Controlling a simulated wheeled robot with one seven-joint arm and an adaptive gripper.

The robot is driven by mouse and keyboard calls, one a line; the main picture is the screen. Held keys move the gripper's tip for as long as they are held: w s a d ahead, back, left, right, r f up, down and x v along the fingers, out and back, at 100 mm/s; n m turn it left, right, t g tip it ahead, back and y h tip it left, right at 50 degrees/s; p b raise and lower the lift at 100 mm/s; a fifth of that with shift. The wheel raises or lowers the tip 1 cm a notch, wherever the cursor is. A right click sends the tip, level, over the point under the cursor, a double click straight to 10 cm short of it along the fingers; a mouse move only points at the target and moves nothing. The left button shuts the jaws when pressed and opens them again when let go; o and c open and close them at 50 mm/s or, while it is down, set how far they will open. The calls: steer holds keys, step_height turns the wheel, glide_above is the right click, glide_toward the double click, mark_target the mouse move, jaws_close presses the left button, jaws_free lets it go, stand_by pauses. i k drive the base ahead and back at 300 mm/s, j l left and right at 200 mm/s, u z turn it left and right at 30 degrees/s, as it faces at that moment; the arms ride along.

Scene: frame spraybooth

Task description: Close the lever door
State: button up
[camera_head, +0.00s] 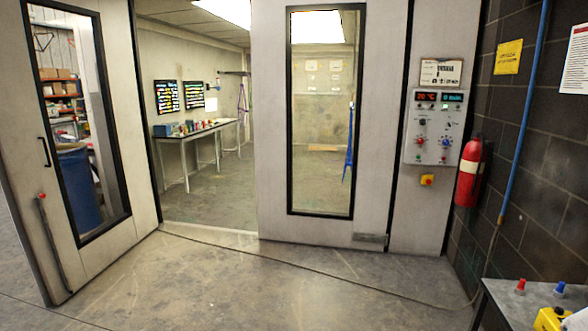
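The door (92,246) is a pale panel at the left with a tall black-framed window. It stands swung open, at an angle to the booth front. A black pull handle (43,152) is on its left part. Below the handle, a long thin dark lever rod (53,243) with a red tip at its top runs down the panel, close to upright. The doorway (210,200) to the right of the door is open and shows the booth inside. My gripper is not in view.
The concrete floor (240,285) before the door is clear, with a thin cable (330,274) across it. A fixed windowed panel (270,180), a control box (434,128) and a red extinguisher (468,175) are to the right. A table (500,300) with small items is at bottom right.

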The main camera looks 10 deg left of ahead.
mark_target(29, 162)
steer(key=i+j+u, duration=0.1)
steer(key=j+u, duration=0.2)
steer(key=j, duration=0.15)
steer(key=i+j+u, duration=0.2)
steer(key=j+u, duration=0.15)
steer(key=i+j+u, duration=0.3)
steer(key=j, duration=0.2)
steer(key=i+j+u, duration=0.15)
steer(key=j+u, duration=0.2)
steer(key=i+j+u, duration=0.6)
steer(key=i, duration=0.15)
steer(key=i+j+u, duration=0.15)
steer(key=i+u, duration=0.5)
steer(key=i, duration=2.05)
steer(key=i+z, duration=0.2)
steer(key=i, duration=0.25)
steer(key=i+j+z, duration=0.2)
steer(key=i, duration=0.25)
steer(key=i+j+z, duration=0.2)
steer(key=i, duration=0.25)
steer(key=i+j+z, duration=0.2)
steer(key=z, duration=0.25)
steer(key=i+j+z, duration=0.65)
steer(key=z, duration=0.2)
steer(key=i+j+z, duration=0.15)
steer(key=j+z, duration=0.25)
steer(key=i+j+z, duration=0.2)
steer(key=j, duration=0.35)
steer(key=k, duration=0.1)
